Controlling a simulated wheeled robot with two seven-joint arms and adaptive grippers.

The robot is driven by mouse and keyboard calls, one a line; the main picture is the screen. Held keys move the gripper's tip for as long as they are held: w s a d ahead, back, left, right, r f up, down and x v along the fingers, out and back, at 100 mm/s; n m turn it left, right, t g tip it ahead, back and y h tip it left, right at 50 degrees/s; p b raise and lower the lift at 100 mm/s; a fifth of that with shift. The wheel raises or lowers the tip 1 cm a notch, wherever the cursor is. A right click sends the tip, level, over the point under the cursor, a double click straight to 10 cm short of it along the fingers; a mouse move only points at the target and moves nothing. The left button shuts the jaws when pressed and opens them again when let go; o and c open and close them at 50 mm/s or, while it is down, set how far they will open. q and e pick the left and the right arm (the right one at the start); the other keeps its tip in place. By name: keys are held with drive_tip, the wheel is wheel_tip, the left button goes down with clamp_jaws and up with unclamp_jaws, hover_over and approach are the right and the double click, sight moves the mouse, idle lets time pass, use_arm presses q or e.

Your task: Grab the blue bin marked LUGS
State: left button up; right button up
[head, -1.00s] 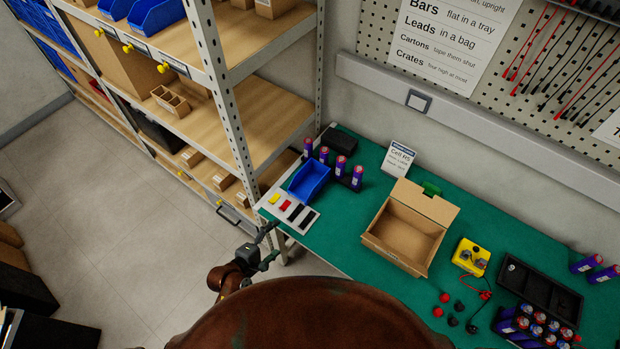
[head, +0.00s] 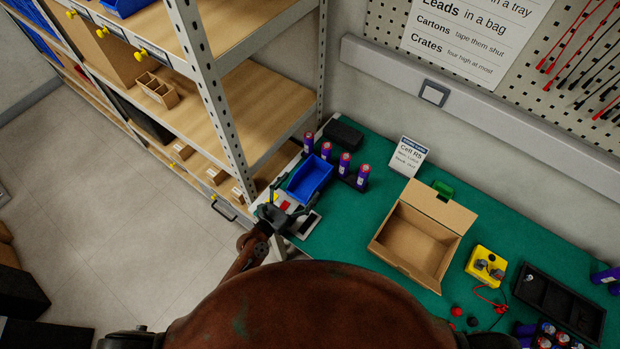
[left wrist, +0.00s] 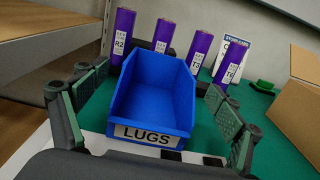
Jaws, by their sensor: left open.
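The blue bin marked LUGS (head: 308,178) stands on the left end of the green workbench. In the left wrist view the bin (left wrist: 152,98) faces me with its white LUGS label on the front, and it looks empty. My left gripper (head: 288,200) is open just in front of the bin. In the left wrist view my left gripper's fingers (left wrist: 155,112) stand apart on either side of the bin, with gaps showing. My right gripper does not show.
Several purple cells (head: 345,164) stand close behind and beside the bin. A tray with coloured pieces (head: 305,223) lies in front of it. An open cardboard carton (head: 418,240) stands to the right. A shelf post (head: 320,70) rises behind left.

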use_arm(q)
hover_over(311, 183)
drive_tip(key=shift+s+a+r, duration=0.15)
drive_tip(key=shift+s+a, duration=0.05)
drive_tip(key=shift+s, duration=0.15)
drive_tip(key=shift+w+d, duration=0.15)
drive_tip(key=shift+w, duration=0.1)
drive_tip(key=c, duration=1.6)
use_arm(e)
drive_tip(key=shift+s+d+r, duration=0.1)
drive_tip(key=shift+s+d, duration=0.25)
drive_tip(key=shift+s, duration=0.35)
